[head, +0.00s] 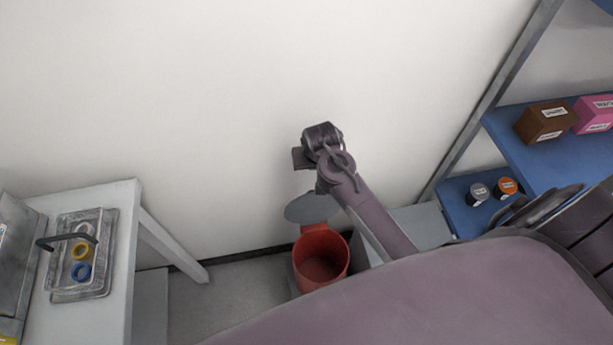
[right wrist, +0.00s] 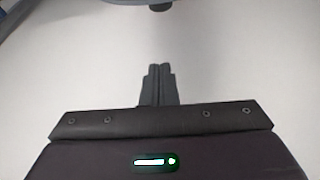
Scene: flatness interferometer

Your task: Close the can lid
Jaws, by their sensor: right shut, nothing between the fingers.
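The red can (head: 321,262) stands on the floor against the wall in the head view, with its mouth open and its inside visible. Its grey round lid (head: 310,208) is raised behind the opening, tilted up near the wall. My right arm reaches in from the right, and its gripper (head: 301,158) is above the lid, apart from it in the picture. In the right wrist view the right gripper's fingers (right wrist: 158,80) are together with nothing between them. My left gripper is not in view.
At the right, a blue shelf (head: 515,150) holds a brown box (head: 545,122), a pink box (head: 594,114) and small round containers. A pale wall (head: 190,90) stands close behind the can.

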